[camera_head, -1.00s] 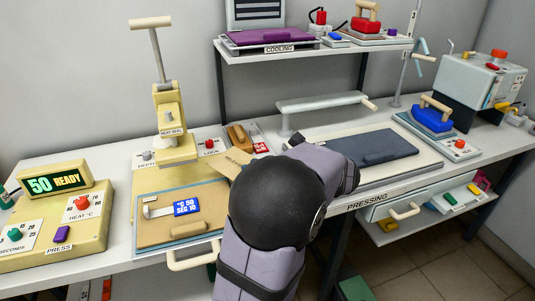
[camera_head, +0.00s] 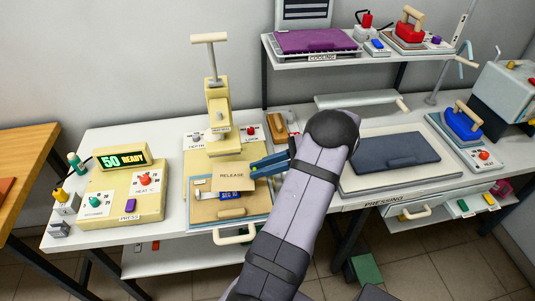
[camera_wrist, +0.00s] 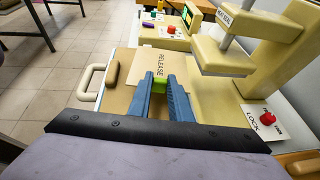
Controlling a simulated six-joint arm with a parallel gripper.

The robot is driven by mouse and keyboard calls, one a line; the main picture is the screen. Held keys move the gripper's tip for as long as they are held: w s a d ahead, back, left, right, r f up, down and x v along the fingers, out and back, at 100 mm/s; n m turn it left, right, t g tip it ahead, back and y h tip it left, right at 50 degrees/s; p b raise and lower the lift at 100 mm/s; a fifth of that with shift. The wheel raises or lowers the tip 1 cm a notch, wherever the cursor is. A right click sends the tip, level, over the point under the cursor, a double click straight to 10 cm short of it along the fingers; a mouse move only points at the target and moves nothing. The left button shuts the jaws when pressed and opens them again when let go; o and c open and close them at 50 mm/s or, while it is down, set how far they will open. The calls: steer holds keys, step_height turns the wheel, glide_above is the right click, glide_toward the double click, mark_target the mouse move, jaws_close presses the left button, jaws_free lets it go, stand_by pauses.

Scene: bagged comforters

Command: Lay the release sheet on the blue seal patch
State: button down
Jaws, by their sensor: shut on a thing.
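The release sheet is a tan square marked RELEASE (camera_head: 234,174), and it also shows in the wrist view (camera_wrist: 150,68). My gripper (camera_head: 255,170) is shut on its near-right edge, its blue fingers reaching in from the right. In the wrist view a green piece shows between my fingertips (camera_wrist: 160,84). The blue seal patch (camera_head: 231,197), with white writing, lies on the tan press bed (camera_head: 205,217). The sheet hides its upper part in the head view. I cannot tell whether sheet and patch touch. The patch is hidden in the wrist view.
The heat-seal press head (camera_head: 219,136) with its tall lever stands just behind the sheet. The red LOCK knob (camera_wrist: 267,117) is beside it. A control box reading 50 READY (camera_head: 123,185) stands left. A pressing board with a dark pad (camera_head: 395,160) lies right.

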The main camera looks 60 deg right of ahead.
mark_target(258, 189)
steer(key=shift+a+r+n+g+y+p, duration=0.25)
steer(key=shift+a+n+g+y+p, duration=0.4)
steer(key=shift+a+p, duration=0.35)
steer(key=shift+f, duration=0.2)
steer(key=shift+f+b, duration=1.75)
steer(key=shift+b, duration=0.05)
steer(key=shift+f, duration=0.35)
steer(key=c, duration=0.9)
jaws_free()
steer(key=shift+d+r, duration=0.1)
steer(key=shift+s+d+r+p, duration=0.55)
steer(key=shift+s+d+r, duration=0.25)
steer(key=shift+r, duration=0.15)
steer(key=shift+s+d+r+p, duration=0.55)
steer(key=shift+s+d+r, duration=0.25)
steer(key=shift+r, duration=0.1)
